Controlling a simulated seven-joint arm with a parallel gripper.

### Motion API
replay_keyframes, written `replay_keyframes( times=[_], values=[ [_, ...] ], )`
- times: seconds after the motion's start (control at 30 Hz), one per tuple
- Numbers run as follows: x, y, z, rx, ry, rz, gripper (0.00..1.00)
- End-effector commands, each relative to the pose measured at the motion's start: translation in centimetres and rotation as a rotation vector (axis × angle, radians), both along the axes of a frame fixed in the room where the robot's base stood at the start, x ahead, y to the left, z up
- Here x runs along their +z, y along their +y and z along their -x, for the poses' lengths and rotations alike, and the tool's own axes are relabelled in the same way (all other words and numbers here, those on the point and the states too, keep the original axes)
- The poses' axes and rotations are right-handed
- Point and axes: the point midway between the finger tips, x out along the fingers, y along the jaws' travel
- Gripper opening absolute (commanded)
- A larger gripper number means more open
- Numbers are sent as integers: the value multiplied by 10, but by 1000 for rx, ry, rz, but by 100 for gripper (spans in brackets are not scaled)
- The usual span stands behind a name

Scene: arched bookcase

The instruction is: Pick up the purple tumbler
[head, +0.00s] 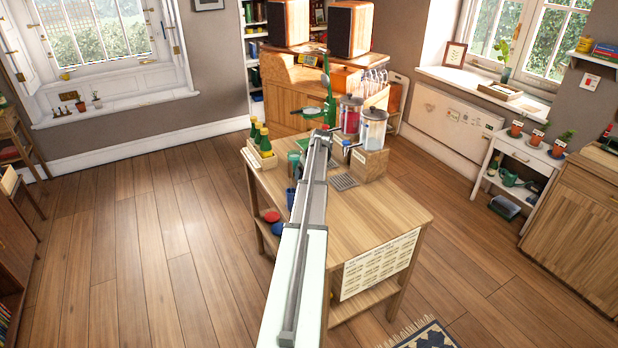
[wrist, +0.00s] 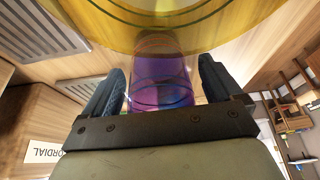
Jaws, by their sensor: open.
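In the wrist view, the purple tumbler (wrist: 158,82) is translucent and lies between the two dark fingers of my gripper (wrist: 161,70). The gripper is open, with a visible gap on each side of the tumbler. A large translucent yellow vessel (wrist: 160,30) fills the top of that view and overlaps the tumbler's far end. In the head view I cannot make out the purple tumbler; my arm covers that part of the wooden table (head: 390,215).
Two drink dispensers (head: 373,128) stand right of my arm, beside a metal drip grate (head: 344,181). A teal glass (head: 294,163) and a crate of green bottles (head: 262,158) stand left. The table's near right top is clear.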

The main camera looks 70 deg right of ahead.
Motion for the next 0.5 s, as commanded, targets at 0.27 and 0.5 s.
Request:
replay_keyframes(
  times=[0.27,0.5],
  values=[
    [0,0,0,0,0,0,83],
    [0,0,0,0,0,0,60]
  ],
)
